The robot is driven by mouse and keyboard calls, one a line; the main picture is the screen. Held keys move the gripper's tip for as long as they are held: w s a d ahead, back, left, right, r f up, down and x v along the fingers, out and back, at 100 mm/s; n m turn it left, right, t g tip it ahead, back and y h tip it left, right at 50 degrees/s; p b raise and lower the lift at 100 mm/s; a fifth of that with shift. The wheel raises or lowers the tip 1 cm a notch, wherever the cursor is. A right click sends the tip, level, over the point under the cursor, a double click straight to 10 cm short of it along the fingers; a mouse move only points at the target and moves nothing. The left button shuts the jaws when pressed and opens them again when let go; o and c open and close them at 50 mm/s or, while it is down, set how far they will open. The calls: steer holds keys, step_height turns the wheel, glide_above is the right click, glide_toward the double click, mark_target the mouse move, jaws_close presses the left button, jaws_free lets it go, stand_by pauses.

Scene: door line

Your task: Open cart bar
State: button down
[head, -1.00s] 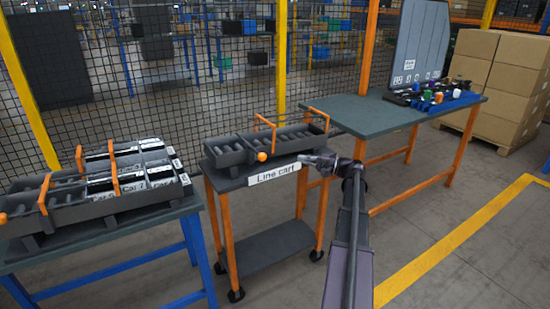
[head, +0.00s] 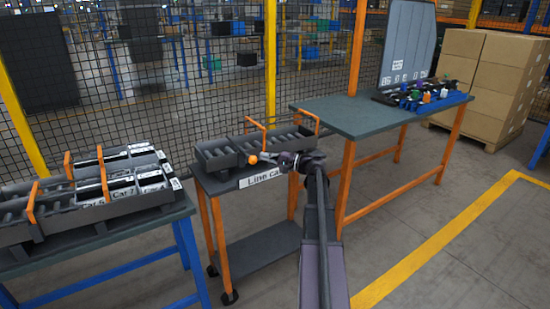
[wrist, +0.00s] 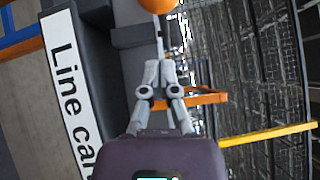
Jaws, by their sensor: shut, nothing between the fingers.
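The line cart (head: 250,246) carries a dark grey slotted tray (head: 213,160) and a white "Line cart" label (head: 260,177) on its front edge. Thin orange bars (head: 264,139) stand up over the tray. An orange ball knob (head: 253,160) is at the tray's front; it also shows at the top edge of the wrist view (wrist: 158,4). My gripper (head: 268,158) is at the front of the cart, just right of the knob. In the wrist view its fingers (wrist: 160,64) are together and empty, pointing toward the knob with a small gap. An orange bar (wrist: 197,99) shows behind the fingers.
A table with blue legs (head: 90,250) at the left holds dark racks with labelled boxes (head: 120,185). A green-topped table with orange legs (head: 352,118) stands at the right, close to the cart. A wire mesh fence (head: 210,90) runs behind. The floor in front is open.

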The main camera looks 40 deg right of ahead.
mark_target(248, 156)
steer(key=shift+s+a+r, duration=0.2)
steer(key=shift+s+a, duration=0.15)
steer(key=shift+a, duration=0.35)
steer(key=shift+s+a+r, duration=0.15)
steer(key=shift+s+a, duration=0.15)
steer(key=shift+a, duration=0.4)
steer(key=shift+s+d, duration=0.15)
steer(key=shift+s, duration=0.05)
steer(key=shift+h, duration=0.3)
